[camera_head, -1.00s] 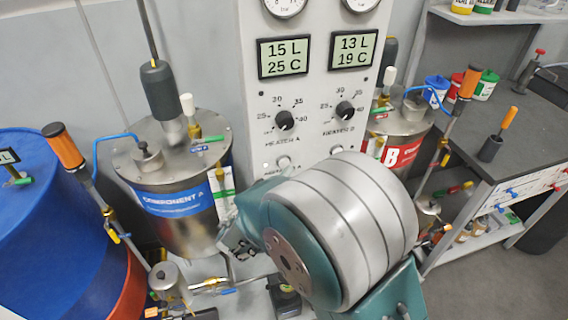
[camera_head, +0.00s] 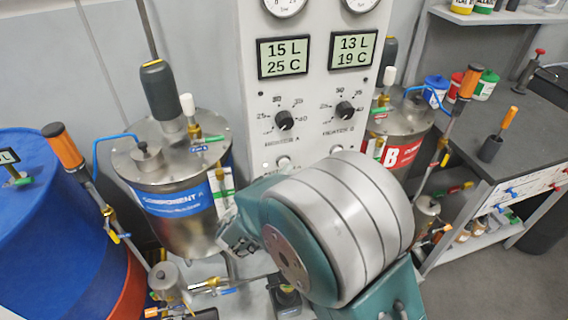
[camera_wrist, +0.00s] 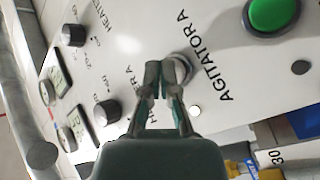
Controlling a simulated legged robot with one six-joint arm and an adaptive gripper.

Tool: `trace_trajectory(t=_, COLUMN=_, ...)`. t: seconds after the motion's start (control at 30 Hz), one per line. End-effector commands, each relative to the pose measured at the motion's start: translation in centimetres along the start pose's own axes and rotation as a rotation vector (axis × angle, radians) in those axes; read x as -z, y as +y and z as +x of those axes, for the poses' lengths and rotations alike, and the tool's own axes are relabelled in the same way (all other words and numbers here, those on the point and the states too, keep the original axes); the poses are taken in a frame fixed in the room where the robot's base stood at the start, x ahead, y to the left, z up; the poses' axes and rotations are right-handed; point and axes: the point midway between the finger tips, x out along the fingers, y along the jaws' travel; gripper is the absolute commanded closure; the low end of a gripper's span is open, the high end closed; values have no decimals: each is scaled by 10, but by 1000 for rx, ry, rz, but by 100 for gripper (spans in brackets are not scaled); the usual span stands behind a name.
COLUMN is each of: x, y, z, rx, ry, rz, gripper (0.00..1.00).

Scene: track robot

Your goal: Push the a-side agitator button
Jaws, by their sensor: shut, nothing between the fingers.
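The wrist view shows the AGITATOR A label (camera_wrist: 205,62) on the white panel, with a round silver button (camera_wrist: 184,68) beside it. My gripper (camera_wrist: 160,70) is shut and empty, its fingertips in front of the button and covering part of it. Whether they touch it cannot be told. In the head view two silver buttons show low on the panel, one below the heater A knob (camera_head: 284,121) and one to its right; my arm hides the panel below them and my gripper.
A green button (camera_wrist: 273,14) is on the panel beyond the label in the wrist view. The component A tank (camera_head: 180,205) and a blue drum (camera_head: 50,215) stand left of the panel. The component B tank (camera_head: 403,125) and a dark workbench (camera_head: 520,130) are on the right.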

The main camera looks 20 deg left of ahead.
Motion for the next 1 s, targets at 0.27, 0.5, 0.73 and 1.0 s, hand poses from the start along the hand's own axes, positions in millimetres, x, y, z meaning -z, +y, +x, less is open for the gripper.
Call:
trace_trajectory(t=0.27, x=0, y=0, z=0, rx=0, ry=0, rz=0, gripper=100)
trace_trajectory(t=0.5, x=0, y=0, z=1, rx=0, ry=0, rz=0, gripper=100)
trace_trajectory(t=0.73, x=5, y=-2, z=6, rx=0, ry=0, rz=0, gripper=100)
trace_trajectory(t=1.0, x=5, y=-2, z=6, rx=0, ry=1, rz=0, gripper=100)
